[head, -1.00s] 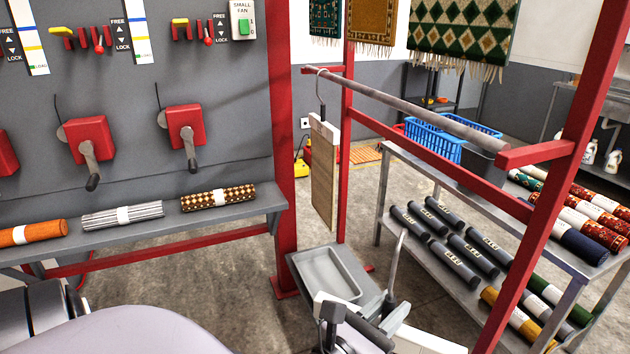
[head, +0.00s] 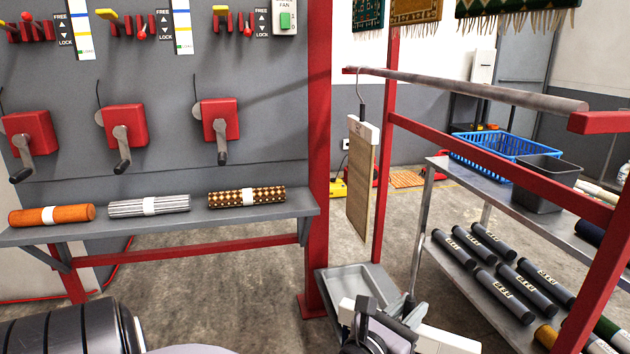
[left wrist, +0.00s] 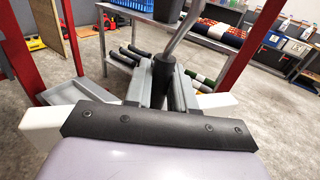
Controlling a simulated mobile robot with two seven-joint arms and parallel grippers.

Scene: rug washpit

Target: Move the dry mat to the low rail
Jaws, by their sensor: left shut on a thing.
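A tan mat (head: 362,195) with a white top bar hangs by a wire hook from the left end of the grey horizontal rail (head: 470,86) in the head view. Part of a tan hanging mat (left wrist: 69,30) also shows at the upper left of the left wrist view. My left gripper (head: 385,322) is low, in front of the grey tray and apart from the mat. In the left wrist view its fingers (left wrist: 163,92) are shut on a dark grip (left wrist: 167,72) with a metal rod (left wrist: 183,28) rising from it. The rod's far end is cut off there. My right gripper is not in view.
A grey tray (head: 382,275) stands at the red post's foot. A metal shelf (head: 445,166) at right carries a blue basket, a grey bin and rolls. Patterned rugs hang above. Red crank boxes and a ledge (head: 170,222) with three rolls are at left.

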